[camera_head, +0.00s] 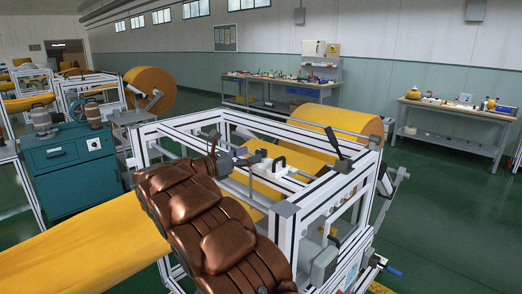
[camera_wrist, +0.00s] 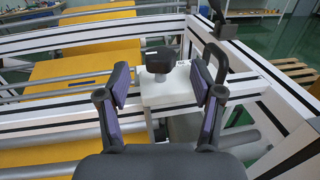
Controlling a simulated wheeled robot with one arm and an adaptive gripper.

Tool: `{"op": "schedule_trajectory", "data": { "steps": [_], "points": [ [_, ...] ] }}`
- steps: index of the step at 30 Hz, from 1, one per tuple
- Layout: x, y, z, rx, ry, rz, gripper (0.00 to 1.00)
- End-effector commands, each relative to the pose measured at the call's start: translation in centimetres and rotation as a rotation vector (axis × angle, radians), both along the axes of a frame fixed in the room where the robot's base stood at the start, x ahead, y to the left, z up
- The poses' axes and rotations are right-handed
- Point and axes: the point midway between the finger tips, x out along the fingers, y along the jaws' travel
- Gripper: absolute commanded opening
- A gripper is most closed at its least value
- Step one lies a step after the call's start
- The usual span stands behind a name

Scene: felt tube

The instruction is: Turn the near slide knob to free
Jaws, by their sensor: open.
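The black slide knob (camera_wrist: 159,61) stands on a white block (camera_wrist: 165,92) on the frame's rail. In the wrist view it shows just beyond and between the fingertips of my gripper (camera_wrist: 162,80), with a gap on both sides. My gripper is open and empty. In the head view my gripper (camera_head: 232,152) is over the machine frame, left of the white block (camera_head: 277,171). There the knob (camera_head: 261,153) is small and close to the fingers, so its exact setting cannot be told. No marking for free is legible.
A black handle (camera_wrist: 240,65) stands right of the knob, close to my right finger. White frame bars (camera_head: 310,125) and a black lever (camera_head: 337,145) surround the work area. Yellow felt (camera_head: 80,250) runs through the frame. A teal cabinet (camera_head: 70,165) stands at left.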

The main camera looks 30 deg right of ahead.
Motion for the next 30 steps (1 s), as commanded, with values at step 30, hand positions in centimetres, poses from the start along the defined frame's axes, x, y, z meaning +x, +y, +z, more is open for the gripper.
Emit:
{"op": "schedule_trajectory", "data": {
  "steps": [30],
  "points": [
    [0.4,-5.0,0.1,0.000,0.001,0.002,0.45]
  ]
}}
